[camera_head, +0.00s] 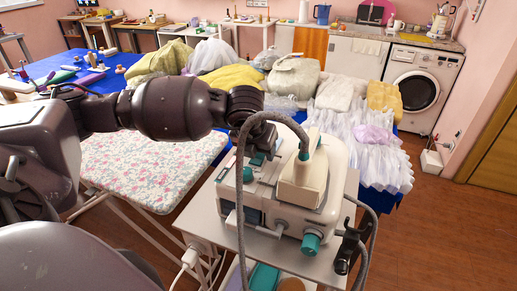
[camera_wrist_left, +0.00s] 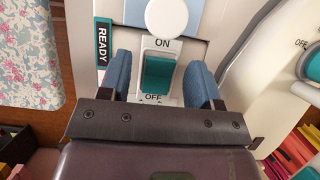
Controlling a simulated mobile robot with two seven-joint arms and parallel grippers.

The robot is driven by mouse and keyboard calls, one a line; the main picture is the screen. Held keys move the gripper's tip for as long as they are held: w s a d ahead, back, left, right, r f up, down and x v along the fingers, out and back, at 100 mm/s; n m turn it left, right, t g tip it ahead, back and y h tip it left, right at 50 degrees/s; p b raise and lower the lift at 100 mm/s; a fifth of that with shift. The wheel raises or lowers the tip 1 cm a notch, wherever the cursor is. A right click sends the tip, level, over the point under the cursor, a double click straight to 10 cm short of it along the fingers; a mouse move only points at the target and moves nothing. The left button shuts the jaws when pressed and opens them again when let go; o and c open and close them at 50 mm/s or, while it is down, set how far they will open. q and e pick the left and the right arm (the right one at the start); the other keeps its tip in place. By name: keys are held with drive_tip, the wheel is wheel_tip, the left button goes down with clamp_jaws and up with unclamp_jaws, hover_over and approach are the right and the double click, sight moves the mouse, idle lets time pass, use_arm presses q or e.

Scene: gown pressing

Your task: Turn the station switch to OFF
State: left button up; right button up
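The station (camera_head: 328,190) is a white and teal steam unit on a small stand, right of the floral ironing board. Its switch (camera_wrist_left: 157,75) is a teal rocker in a white frame, with ON printed above and OFF below; I cannot tell which way it is tilted. My left gripper (camera_wrist_left: 160,66) is open, its two blue fingers on either side of the switch and apart from its rocker. In the head view the left gripper (camera_head: 262,150) is over the station's panel and largely hides the switch area. My right gripper is not in view.
An iron (camera_head: 302,180) rests on the station, with a grey hose (camera_head: 240,200) looping close to my left wrist. A floral ironing board (camera_head: 150,165) stands left. A blue-covered table (camera_head: 70,65) and piled fabric bundles lie behind. The floor at right is clear.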

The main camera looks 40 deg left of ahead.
use_arm(q)
drive_tip(key=shift+r, duration=0.1)
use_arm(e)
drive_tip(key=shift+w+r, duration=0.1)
use_arm(q)
drive_tip(key=shift+s+r, duration=0.1)
drive_tip(key=shift+r, duration=0.15)
drive_tip(key=v, duration=1)
drive_tip(key=shift+p, duration=0.3)
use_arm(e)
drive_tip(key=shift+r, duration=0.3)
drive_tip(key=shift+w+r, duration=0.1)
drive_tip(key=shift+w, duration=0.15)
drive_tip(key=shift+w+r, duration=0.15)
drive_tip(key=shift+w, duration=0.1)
use_arm(q)
drive_tip(key=shift+s, duration=0.15)
